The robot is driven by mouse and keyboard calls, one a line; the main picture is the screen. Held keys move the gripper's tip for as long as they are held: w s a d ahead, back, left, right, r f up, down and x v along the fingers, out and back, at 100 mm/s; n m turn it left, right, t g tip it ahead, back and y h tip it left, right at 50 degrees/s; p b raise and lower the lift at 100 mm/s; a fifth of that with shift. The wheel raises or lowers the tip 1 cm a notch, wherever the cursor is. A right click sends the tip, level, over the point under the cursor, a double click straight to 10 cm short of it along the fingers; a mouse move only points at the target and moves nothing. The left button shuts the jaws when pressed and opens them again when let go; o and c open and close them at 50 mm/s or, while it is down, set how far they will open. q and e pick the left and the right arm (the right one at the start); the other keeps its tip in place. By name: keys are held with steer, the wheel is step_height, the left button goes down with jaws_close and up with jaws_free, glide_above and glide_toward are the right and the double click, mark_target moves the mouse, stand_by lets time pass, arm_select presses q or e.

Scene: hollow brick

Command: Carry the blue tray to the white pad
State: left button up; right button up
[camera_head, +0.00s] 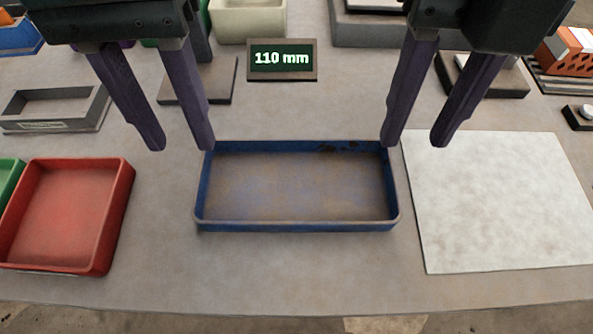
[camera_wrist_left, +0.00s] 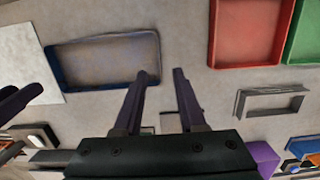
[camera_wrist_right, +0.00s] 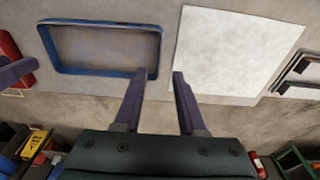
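The blue tray (camera_head: 297,226) lies flat in the middle of the table, empty, with brownish wear on its floor. It also shows in the left wrist view (camera_wrist_left: 107,88) and the right wrist view (camera_wrist_right: 100,72). The white pad (camera_head: 500,200) lies just right of the tray and is bare. My left gripper (camera_head: 182,148) is open and empty, its right finger at the tray's far left corner. My right gripper (camera_head: 413,143) is open and empty, its left finger at the tray's far right corner. Whether either finger touches the rim I cannot tell.
A red tray (camera_head: 68,215) lies left of the blue tray, beside a green one (camera_head: 8,178). A grey frame-like box (camera_head: 55,108) stands behind the red tray. A display reading 110 mm (camera_head: 282,60) stands behind the blue tray. The table in front of the blue tray is clear.

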mark_target(199, 176)
arm_select(q)
steer(key=f, duration=0.6)
steer(key=shift+s+f, duration=0.4)
arm_select(e)
steer(key=f, duration=0.6)
steer(key=shift+s+f, duration=0.4)
arm_select(q)
steer(key=shift+c, duration=0.2)
arm_select(e)
steer(key=shift+c, duration=0.2)
arm_select(q)
jaws_close()
arm_select(e)
jaws_close()
